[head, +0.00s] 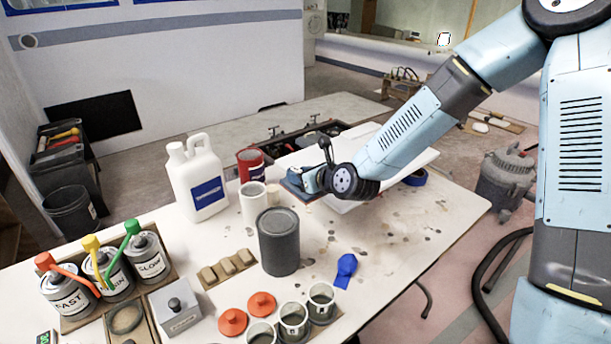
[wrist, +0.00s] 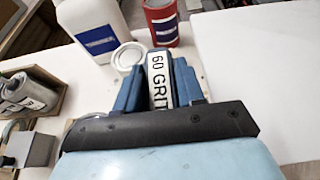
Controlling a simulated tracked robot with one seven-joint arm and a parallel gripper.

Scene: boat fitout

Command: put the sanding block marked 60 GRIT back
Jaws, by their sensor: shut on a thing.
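The sanding block marked 60 GRIT (wrist: 159,80) shows in the wrist view, its white label with black letters facing up. My gripper (wrist: 158,92) is shut on it, with blue parts close on both sides. In the head view my gripper (head: 312,180) is over the far middle of the white bench, at a blue, flat-based thing on or just above the top. Whether the block touches anything beneath it cannot be told; its underside is hidden. No clearly separate storage place for it can be made out.
A white jug (head: 201,180), a red can (head: 251,165), a pale-lidded can (head: 254,204) and a grey can (head: 278,240) stand left of my gripper. Labelled tins (head: 110,272) and cups (head: 293,318) are nearer. The bench (head: 400,225) is mostly clear at right.

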